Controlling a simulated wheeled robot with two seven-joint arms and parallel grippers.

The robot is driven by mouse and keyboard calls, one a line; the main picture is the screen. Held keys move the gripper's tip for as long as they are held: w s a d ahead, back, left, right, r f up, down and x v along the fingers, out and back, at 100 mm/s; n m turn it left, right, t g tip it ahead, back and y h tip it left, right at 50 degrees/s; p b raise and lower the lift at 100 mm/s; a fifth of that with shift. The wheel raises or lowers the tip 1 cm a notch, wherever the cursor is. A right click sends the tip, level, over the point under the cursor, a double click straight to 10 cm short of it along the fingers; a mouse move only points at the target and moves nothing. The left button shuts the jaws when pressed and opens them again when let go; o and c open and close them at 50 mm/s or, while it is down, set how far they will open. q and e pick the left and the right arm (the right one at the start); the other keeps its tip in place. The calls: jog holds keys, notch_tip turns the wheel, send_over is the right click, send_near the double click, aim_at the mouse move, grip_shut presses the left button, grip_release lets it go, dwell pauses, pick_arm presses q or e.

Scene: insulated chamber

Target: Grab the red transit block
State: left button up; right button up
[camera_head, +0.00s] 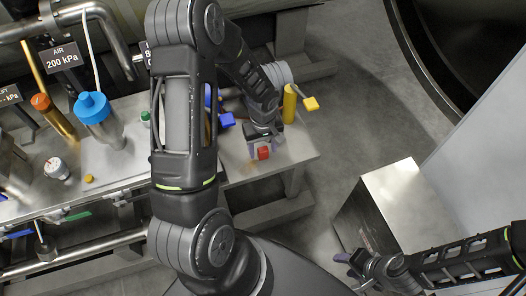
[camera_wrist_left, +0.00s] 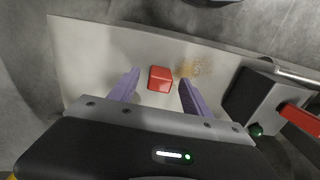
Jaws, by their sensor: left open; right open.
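The red transit block (camera_head: 263,153) sits on the right end of the metal bench (camera_head: 297,148) in the head view. In the left wrist view the red block (camera_wrist_left: 160,79) lies on a pale plate-like surface (camera_wrist_left: 85,62), between and slightly beyond the fingertips. My left gripper (camera_head: 264,146) is above the block, its purple fingers open on either side of it in the wrist view (camera_wrist_left: 158,76). I cannot tell whether the fingers touch it. My right gripper (camera_head: 350,262) is at the lower right, open and empty, beside a metal box.
A yellow cylinder (camera_head: 290,103) with a yellow handle and a blue handle (camera_head: 227,120) stand near the left gripper. A blue-capped vessel (camera_head: 96,112) is on the left. The metal box (camera_head: 400,195) stands at right. A grey box with a red lever (camera_wrist_left: 298,120) is close to the right finger.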

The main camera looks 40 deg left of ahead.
pick_arm(q)
jog(key=shift+f, duration=0.35)
dwell(0.3)
grip_shut()
dwell(0.5)
